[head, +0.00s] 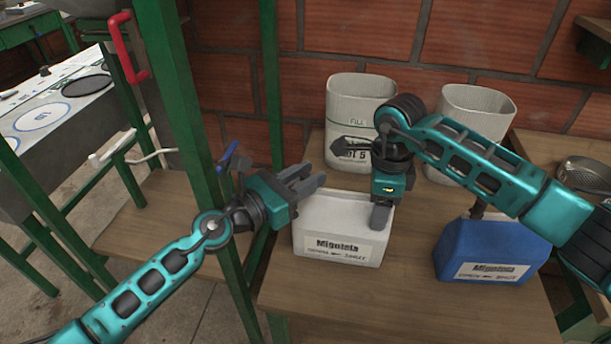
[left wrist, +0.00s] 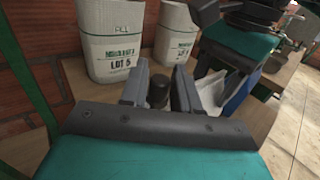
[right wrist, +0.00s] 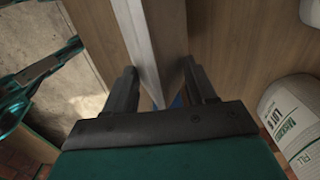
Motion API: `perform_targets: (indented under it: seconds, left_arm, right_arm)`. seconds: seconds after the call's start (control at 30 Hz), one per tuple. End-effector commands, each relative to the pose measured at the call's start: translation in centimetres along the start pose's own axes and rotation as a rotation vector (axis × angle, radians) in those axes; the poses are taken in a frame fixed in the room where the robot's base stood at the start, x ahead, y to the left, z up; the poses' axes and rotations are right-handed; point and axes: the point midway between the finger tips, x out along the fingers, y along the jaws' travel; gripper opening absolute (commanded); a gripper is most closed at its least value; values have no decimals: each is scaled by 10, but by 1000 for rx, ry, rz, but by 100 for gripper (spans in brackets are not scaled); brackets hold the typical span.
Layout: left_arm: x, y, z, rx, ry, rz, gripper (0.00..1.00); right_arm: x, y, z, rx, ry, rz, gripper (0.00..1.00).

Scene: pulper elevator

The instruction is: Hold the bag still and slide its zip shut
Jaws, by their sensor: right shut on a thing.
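The white bag (head: 340,228) with a "Migoleta" label stands on the wooden table. My right gripper (head: 381,218) comes down on the bag's right end and is shut on it. In the right wrist view a pale edge of the bag (right wrist: 142,45) runs between its fingers (right wrist: 163,90), with a small blue patch just below. My left gripper (head: 317,178) is open and empty, above the bag's left part; its fingers stand apart in the left wrist view (left wrist: 160,90). I cannot make out the zip or its slider.
A blue container (head: 490,248) with a similar label stands to the right. Two white woven sacks (head: 355,100) (head: 472,112) stand behind, near the brick wall. A green post (head: 190,120) rises at left. A metal pan (head: 588,174) is at far right. The table's front is clear.

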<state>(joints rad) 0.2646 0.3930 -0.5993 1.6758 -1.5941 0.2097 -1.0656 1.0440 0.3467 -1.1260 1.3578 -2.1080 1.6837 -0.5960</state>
Motion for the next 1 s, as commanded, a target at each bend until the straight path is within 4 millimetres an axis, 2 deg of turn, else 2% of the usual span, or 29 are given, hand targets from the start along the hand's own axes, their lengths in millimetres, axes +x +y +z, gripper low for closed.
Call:
perform_targets:
  seconds: [0.03,0.3,0.73,1.0]
  left_arm:
    - [0,0,0,0,0,0,26]
    - [0,0,0,0,0,0,0]
    - [1,-2,0,-1,0,-1,0]
    - [19,-26,-1,-2,1,-5,0]
  right_arm:
    - [0,0,0,1,-1,-1,2]
    - [0,0,0,1,-1,-1,2]
    - [0,0,0,1,-1,-1,2]
    - [0,0,0,0,-1,-1,2]
